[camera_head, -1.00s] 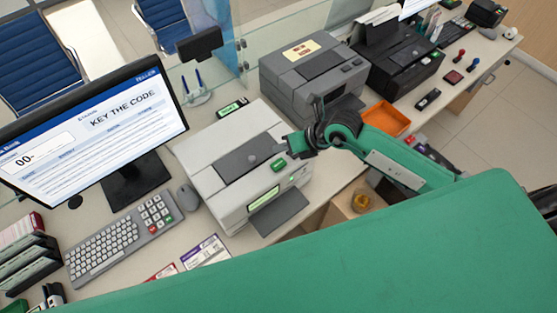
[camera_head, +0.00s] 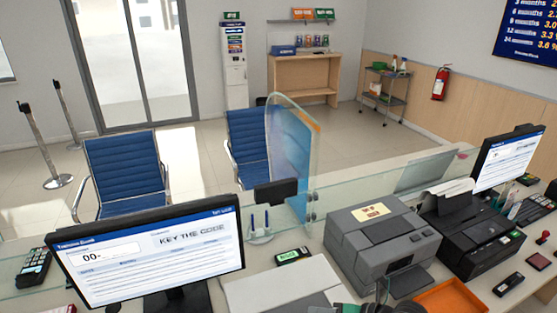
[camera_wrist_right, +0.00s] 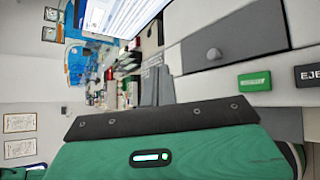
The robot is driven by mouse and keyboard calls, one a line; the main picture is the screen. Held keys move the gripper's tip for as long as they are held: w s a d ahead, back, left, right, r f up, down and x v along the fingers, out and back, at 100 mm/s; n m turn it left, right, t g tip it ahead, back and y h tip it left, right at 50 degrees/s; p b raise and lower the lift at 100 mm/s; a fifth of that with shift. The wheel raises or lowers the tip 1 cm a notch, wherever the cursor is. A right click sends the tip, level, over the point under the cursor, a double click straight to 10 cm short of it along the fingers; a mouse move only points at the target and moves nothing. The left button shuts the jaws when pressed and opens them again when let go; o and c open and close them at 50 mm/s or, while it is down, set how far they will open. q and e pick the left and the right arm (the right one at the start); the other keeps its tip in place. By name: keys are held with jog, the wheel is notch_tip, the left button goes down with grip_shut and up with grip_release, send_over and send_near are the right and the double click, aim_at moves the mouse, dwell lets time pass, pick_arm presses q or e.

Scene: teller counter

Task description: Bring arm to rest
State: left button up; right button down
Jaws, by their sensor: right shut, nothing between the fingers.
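My right gripper (camera_head: 382,291) shows only in part at the bottom edge of the head view, shut and empty, in front of the grey printer-like machine. Below it a bit of my green and black right arm shows; the rest is cut off by the frame. In the right wrist view my green wrist casing and a dark bar fill the lower part, and the fingertips are not clear. A pale machine (camera_wrist_right: 220,45) with a green button (camera_wrist_right: 255,80) is close by in that view. My left gripper is not in view.
The pale machine's top (camera_head: 280,287) lies left of my right gripper. A grey machine (camera_head: 380,243), a black printer (camera_head: 470,240) and an orange tray (camera_head: 448,299) stand to the right. A monitor (camera_head: 150,255) reads "KEY THE CODE". A glass screen (camera_head: 291,160) runs behind.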

notch_tip(320, 180, up, 11)
jog(key=a+m+t+y, duration=0.2)
jog(key=m+t+y, duration=0.2)
jog(key=m+t, duration=0.25)
jog(key=w+d+r+m+t+h, duration=0.1)
jog(key=d+r+m+t+h, duration=0.2)
jog(key=d+m+t+h, duration=0.75)
jog(key=s+d+f+m+g+h, duration=0.3)
jog(key=d+f+m+g+h, duration=0.15)
jog(key=f+m, duration=0.3)
jog(key=s+d+f+m+g+h, duration=0.3)
jog(key=f+m+g, duration=0.3)
jog(key=m, duration=0.3)
jog(key=s+a+f+m+g+y, duration=0.15)
jog(key=s+f+g, duration=0.25)
jog(key=s, duration=0.4)
jog(key=s+a+f+g+y, duration=0.1)
jog(key=s+a+f+g, duration=0.1)
jog(key=s+f+g, duration=0.4)
notch_tip(320, 180, down, 34)
jog(key=s+f+b, duration=0.1)
jog(key=s+b, duration=0.1)
jog(key=b, duration=0.3)
jog(key=s+d+f+g+b, duration=0.1)
jog(key=s+d+f+b, duration=0.2)
jog(key=s+f, duration=1.6)
notch_tip(320, 180, down, 4)
jog(key=shift+s+r+g, duration=0.1)
jog(key=shift+s+g, duration=0.1)
jog(key=shift+g, duration=0.15)
